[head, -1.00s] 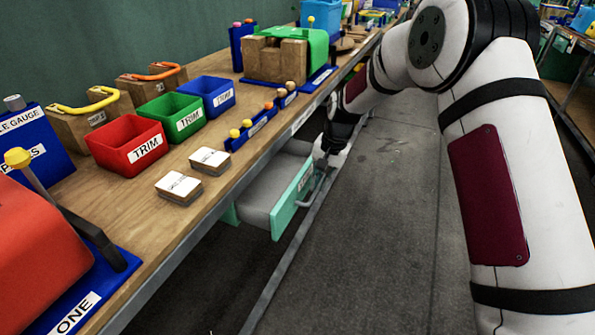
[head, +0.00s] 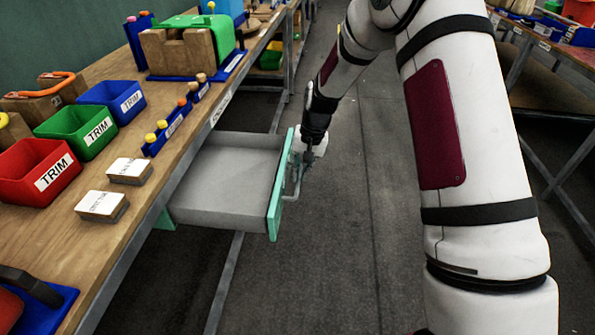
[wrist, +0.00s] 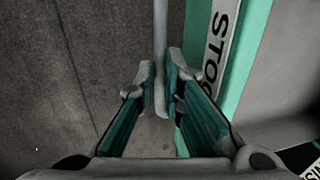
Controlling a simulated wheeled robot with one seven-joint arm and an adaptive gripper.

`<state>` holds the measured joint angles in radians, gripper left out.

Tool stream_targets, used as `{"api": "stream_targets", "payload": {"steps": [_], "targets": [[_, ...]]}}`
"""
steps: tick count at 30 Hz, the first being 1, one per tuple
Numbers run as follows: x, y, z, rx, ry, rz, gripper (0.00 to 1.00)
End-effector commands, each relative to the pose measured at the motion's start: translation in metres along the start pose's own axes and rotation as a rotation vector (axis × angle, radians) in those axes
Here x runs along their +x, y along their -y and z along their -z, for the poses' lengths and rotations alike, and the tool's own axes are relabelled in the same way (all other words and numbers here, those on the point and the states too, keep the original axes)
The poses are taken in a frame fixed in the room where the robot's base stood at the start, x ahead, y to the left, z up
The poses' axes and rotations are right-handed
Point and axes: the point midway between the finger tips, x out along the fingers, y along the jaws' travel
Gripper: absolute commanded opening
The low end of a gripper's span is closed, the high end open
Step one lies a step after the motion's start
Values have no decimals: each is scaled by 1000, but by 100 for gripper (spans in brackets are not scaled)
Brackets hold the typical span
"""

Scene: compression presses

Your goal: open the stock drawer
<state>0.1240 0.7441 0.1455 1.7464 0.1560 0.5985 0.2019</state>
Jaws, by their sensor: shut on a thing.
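The stock drawer (head: 225,185) hangs under the workbench and is pulled well out, its grey tray bare in the part that shows. Its teal front (head: 276,190) faces the aisle and carries a grey bar handle (head: 296,178). In the wrist view the drawer front (wrist: 232,60) shows part of its label, and the handle (wrist: 160,50) runs between my fingers. My gripper (head: 303,160) is at the far part of the handle, shut on it. The wrist view shows my gripper (wrist: 160,100) with a finger on each side of the bar.
The workbench (head: 110,230) on the left holds red, green and blue TRIM bins (head: 75,130), two labelled blocks (head: 102,205) and a press (head: 185,48). The aisle floor (head: 350,240) beside the drawer is clear. Another bench (head: 550,50) stands at the right.

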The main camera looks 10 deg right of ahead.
Motion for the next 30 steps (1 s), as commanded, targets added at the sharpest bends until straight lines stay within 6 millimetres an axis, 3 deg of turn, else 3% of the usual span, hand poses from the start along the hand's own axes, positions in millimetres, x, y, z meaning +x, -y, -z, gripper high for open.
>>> {"api": "stream_targets", "payload": {"steps": [3,4,6,19,30], "targets": [[1,-1,0,0,0,-1,0],[1,-1,0,0,0,-1,14],[1,-1,0,0,0,-1,30],[-8,0,1,0,-2,0,30],[-78,0,2,0,-5,0,30]]}}
